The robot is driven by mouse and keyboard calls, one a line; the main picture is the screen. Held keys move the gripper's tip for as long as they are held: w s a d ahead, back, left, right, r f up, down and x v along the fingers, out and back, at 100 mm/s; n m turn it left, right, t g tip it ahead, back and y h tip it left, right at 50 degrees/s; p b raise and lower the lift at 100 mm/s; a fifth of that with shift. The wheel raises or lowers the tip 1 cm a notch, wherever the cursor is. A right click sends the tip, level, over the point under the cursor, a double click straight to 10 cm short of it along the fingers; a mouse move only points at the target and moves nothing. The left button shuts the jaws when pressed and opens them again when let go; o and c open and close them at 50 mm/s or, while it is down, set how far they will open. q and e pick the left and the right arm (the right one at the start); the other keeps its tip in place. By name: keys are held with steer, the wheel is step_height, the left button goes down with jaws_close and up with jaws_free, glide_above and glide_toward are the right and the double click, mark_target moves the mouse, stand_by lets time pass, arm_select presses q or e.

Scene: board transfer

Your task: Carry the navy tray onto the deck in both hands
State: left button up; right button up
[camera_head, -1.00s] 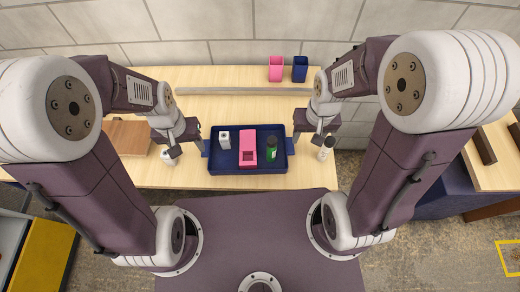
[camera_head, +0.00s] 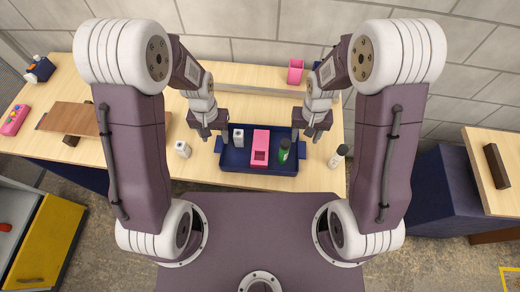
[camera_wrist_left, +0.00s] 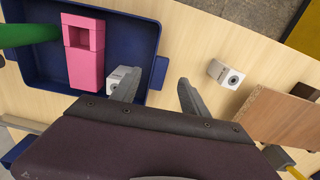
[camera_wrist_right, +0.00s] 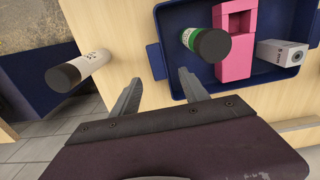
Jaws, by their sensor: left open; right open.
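The navy tray (camera_head: 235,170) lies on the light wooden table near its front edge. In it are a small white box (camera_head: 238,138), a pink block (camera_head: 260,148) and a green bottle with a dark cap (camera_head: 284,151). My left gripper (camera_head: 212,134) is open and empty above the tray's left handle; in the left wrist view that handle (camera_wrist_left: 159,72) shows between the fingertips. My right gripper (camera_head: 313,136) is open and empty by the right handle, which shows between its fingertips in the right wrist view (camera_wrist_right: 156,61). I cannot tell which surface is the deck.
A white box (camera_head: 182,149) stands left of the tray, a white bottle (camera_head: 338,156) right of it. A brown board (camera_head: 72,117) lies at the left.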

mark_target(219, 146)
arm_select(q)
step_height(219, 146, down, 7)
steer(key=shift+w+d+f, duration=0.1)
steer(key=shift+f, duration=0.05)
arm_select(e)
step_height(219, 146, down, 7)
steer(key=shift+d+f, duration=0.1)
steer(key=shift+f, duration=0.1)
arm_select(q)
jaws_close()
arm_select(e)
jaws_close()
steer(key=shift+w, duration=0.1)
